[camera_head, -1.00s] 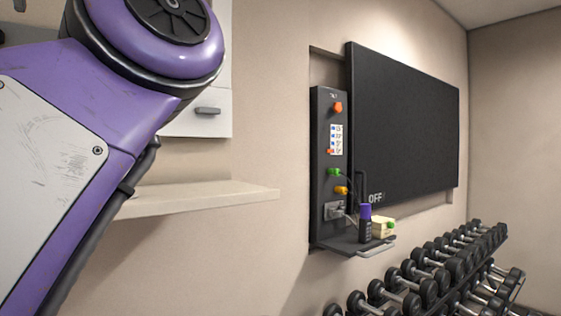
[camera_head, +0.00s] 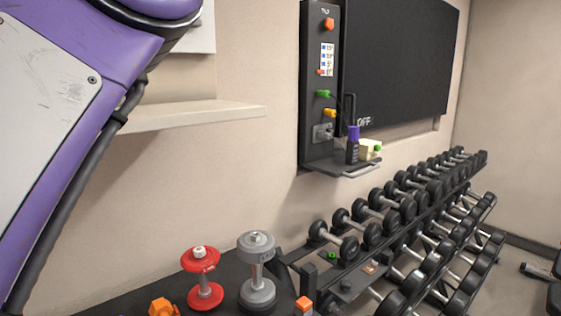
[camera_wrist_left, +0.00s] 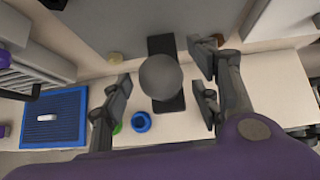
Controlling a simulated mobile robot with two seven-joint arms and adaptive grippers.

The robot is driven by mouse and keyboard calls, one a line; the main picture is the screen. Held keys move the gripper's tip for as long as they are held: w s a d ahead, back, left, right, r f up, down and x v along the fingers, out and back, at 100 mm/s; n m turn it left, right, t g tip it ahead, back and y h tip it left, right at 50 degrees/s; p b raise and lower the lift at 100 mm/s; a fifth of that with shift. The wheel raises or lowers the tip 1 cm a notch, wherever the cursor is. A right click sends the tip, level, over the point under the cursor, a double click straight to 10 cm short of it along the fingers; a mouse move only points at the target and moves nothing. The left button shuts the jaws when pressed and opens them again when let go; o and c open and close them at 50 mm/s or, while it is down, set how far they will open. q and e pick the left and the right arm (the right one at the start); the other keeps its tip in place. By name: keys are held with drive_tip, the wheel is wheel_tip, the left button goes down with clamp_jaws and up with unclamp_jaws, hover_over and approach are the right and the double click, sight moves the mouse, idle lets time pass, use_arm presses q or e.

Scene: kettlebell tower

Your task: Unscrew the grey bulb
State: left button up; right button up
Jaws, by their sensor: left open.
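The grey bulb (camera_wrist_left: 160,77) shows in the left wrist view as a round grey ball, in front of a dark rectangular plate (camera_wrist_left: 168,104). My left gripper (camera_wrist_left: 160,95) is open, with one finger to the left of the bulb and one to its right. Gaps show between the fingers and the bulb, and I cannot tell its depth between them. The bulb and the left gripper are not visible in the head view, where only my purple arm shows at the left. My right gripper is in neither view.
The left wrist view shows a blue tray (camera_wrist_left: 54,117) and a blue ring (camera_wrist_left: 141,121) on a pale surface. The head view shows a red weight (camera_head: 203,277), a grey weight (camera_head: 257,270), a dumbbell rack (camera_head: 400,210) and a wall panel (camera_head: 320,90).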

use_arm(q)
drive_tip(key=m+t+h, duration=0.1)
drive_tip(key=m, duration=0.1)
drive_tip(key=m+t+h, duration=0.1)
drive_tip(key=m+h, duration=0.1)
drive_tip(key=shift+s+a, duration=0.2)
drive_tip(key=shift+s+a+m, duration=0.2)
drive_tip(key=shift+a+m, duration=0.1)
drive_tip(key=shift+w+d, duration=0.4)
drive_tip(key=shift+d, duration=0.2)
drive_tip(key=shift+s+a, duration=0.1)
drive_tip(key=shift+s, duration=0.05)
